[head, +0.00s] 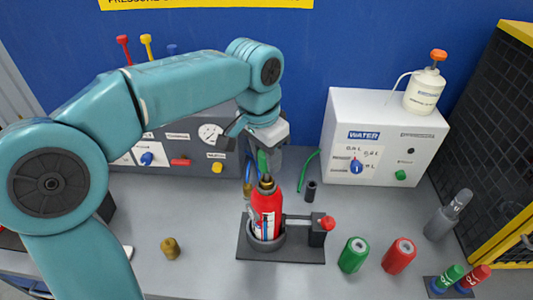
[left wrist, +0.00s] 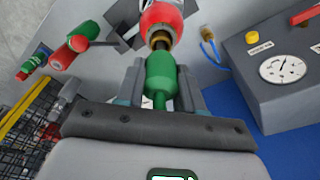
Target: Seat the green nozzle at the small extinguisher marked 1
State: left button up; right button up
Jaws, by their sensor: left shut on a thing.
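The red small extinguisher (head: 266,212) stands upright in a round dark holder on a black base (head: 283,254); its number cannot be read. Its brass neck (left wrist: 160,40) shows in the left wrist view. My left gripper (head: 264,155) points down above the extinguisher and is shut on the green nozzle (left wrist: 160,75). The nozzle also shows in part in the head view (head: 262,162). It is lined up with the brass neck, at or very close to it; I cannot tell whether it is seated. My right gripper is not in view.
A red-knobbed clamp (head: 317,231) sits beside the extinguisher. A green cylinder (head: 354,255) and a red cylinder (head: 399,256) stand to the right, a brass piece (head: 170,248) to the left. The white water box (head: 384,138) and grey gauge box (head: 190,165) stand behind.

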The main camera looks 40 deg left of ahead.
pick_arm(q)
jog(key=shift+f+b, duration=1.2)
jog(key=shift+f, duration=0.55)
jog(key=o, duration=1.2)
jog(key=r, duration=0.5)
jog(key=s+r+p, duration=0.1)
jog(key=r, duration=0.5)
jog(key=s+r+p, duration=0.1)
jog(key=r, duration=0.4)
jog(key=shift+a+r, duration=0.15)
jog(key=shift+a, duration=0.1)
